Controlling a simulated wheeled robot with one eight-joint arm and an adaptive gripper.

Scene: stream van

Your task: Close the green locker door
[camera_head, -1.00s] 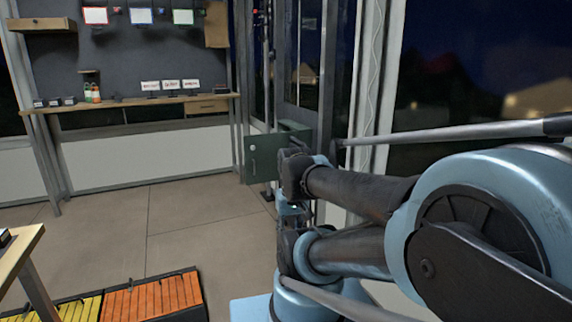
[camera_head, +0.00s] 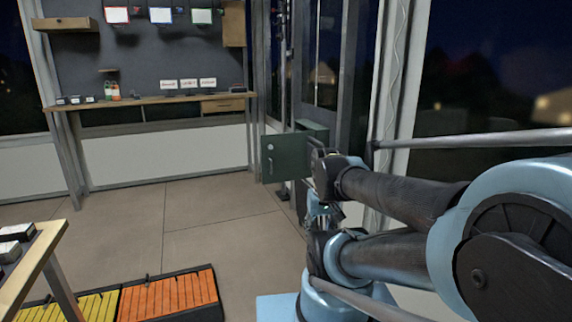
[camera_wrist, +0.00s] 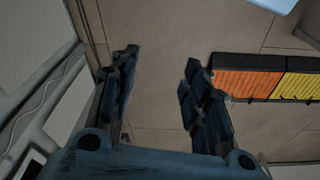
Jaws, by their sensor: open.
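The green locker door (camera_head: 284,158) stands open in the head view, its face turned toward me, with a round silver lock and a small handle on it. The green locker body (camera_head: 312,128) shows behind it, at the right. My arm's end is just right of the door and partly covers its right side. I cannot tell whether it touches the door. In the wrist view my gripper (camera_wrist: 158,95) is open and empty, its dark fingers spread above the tiled floor. The locker is not clear in the wrist view.
Orange and yellow slatted mats (camera_head: 165,295) lie on the floor at the lower left; they also show in the wrist view (camera_wrist: 250,84). A wooden table (camera_head: 40,250) stands at the left edge. A long desk (camera_head: 150,100) is at the back. The middle floor is clear.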

